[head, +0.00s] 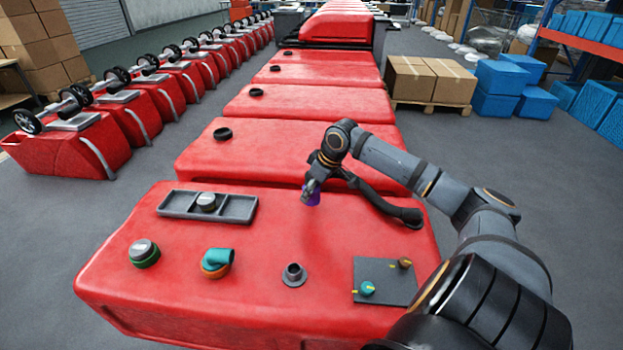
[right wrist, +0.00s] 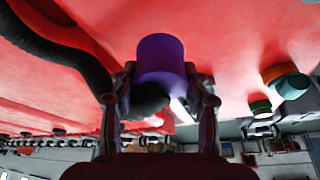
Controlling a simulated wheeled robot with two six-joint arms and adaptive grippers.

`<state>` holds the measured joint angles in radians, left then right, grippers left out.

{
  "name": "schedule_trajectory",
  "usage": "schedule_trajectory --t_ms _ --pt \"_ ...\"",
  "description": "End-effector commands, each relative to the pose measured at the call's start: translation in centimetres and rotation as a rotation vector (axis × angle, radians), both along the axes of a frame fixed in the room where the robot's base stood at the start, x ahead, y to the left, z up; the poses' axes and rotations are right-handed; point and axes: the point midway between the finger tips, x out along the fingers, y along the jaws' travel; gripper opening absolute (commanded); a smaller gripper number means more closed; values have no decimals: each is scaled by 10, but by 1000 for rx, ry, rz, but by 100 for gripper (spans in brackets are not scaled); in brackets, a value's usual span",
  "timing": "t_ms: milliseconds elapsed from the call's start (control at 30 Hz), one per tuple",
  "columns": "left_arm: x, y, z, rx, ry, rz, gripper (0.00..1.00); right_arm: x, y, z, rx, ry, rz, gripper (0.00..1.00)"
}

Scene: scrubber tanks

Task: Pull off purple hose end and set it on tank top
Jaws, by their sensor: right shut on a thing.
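The purple hose end (head: 313,198) is a short purple cuff on a black corrugated hose (head: 378,199). My right gripper (head: 307,192) is shut on it, with one finger on each side in the right wrist view (right wrist: 159,75). There the purple cuff (right wrist: 161,54) shows large between the fingers. The hose end is off to the far side of a bare grey port (head: 293,275) on the red tank top (head: 250,300), apart from it. I cannot tell whether it touches the tank top. The hose runs right to a black fitting (head: 411,217). My left gripper is not in view.
The nearest tank also bears a grey tray (head: 172,203) with a cap in it, a green-ringed cap (head: 144,254), a teal elbow on an orange ring (head: 217,261), and a dark plate (head: 385,281) with small valves. The middle of the tank top is clear.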

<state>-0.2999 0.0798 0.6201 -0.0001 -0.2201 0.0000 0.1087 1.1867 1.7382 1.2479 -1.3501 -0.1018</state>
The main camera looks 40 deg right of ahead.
Motion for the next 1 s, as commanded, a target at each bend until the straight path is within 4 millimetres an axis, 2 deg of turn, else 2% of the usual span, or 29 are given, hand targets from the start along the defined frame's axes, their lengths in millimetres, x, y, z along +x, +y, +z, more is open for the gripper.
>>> schedule_trajectory --t_ms 1000 --pt "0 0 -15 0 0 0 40 0 1 -49 1 0 0 11"
